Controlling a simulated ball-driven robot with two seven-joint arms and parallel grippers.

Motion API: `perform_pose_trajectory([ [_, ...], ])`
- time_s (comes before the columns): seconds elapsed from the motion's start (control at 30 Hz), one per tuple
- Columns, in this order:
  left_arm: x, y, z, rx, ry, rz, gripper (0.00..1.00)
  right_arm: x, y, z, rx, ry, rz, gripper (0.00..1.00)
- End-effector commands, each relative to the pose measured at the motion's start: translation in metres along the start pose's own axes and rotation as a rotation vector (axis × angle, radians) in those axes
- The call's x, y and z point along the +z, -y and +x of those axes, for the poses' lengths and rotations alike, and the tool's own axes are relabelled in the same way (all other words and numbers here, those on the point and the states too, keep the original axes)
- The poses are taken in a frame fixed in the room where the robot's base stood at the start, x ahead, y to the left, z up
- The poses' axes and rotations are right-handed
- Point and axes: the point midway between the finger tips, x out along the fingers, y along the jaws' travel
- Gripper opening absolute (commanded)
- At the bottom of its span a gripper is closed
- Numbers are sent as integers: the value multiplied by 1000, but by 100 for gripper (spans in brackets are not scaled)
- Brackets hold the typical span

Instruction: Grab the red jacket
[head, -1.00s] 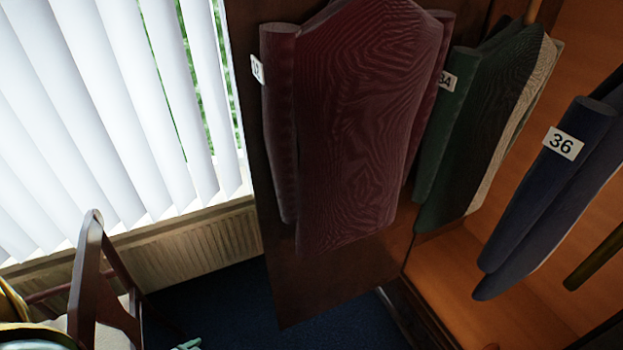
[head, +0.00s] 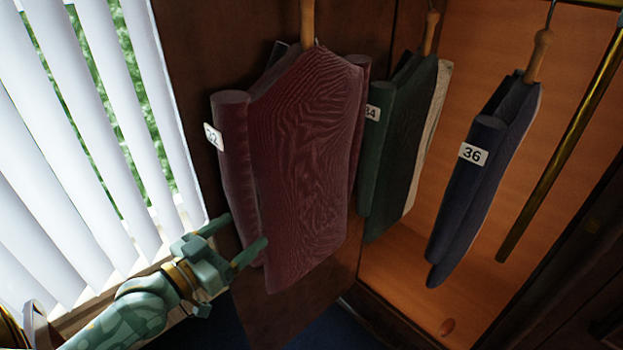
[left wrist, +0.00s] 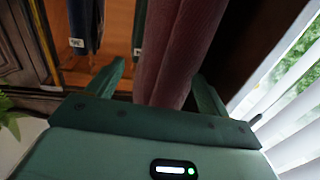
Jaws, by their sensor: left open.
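The red jacket (head: 308,150) is dark red and hangs from a wooden hanger, with a tag reading 32 on its left sleeve. My left gripper (head: 242,232) is at the lower part of that sleeve. It is open, with one finger on each side of the sleeve in the picture. In the left wrist view the red jacket (left wrist: 178,45) hangs between the two spread fingers of my left gripper (left wrist: 160,72), and a gap shows beside it. I cannot tell whether a finger touches the cloth. My right gripper is not in view.
A green jacket (head: 397,135) and a dark blue jacket (head: 480,180) tagged 36 hang to the right in the wooden wardrobe (head: 405,265). A brass rail (head: 560,140) slants at the right. White window blinds (head: 75,150) stand at the left.

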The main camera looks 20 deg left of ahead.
Motion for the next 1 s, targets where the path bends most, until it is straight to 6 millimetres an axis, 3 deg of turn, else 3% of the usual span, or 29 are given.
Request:
perform_pose_trajectory([
  [0.2, -2, 0, 46, -1, -3, 0, 80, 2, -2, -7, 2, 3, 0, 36],
  [0.47, -3, -1, 70, -1, -2, 0, 80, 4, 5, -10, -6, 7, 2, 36],
  [0.7, -6, -2, 107, 0, -1, 0, 80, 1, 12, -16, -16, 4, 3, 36],
  [1.0, -5, -2, 114, 1, 2, 2, 80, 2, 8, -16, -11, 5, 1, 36],
])
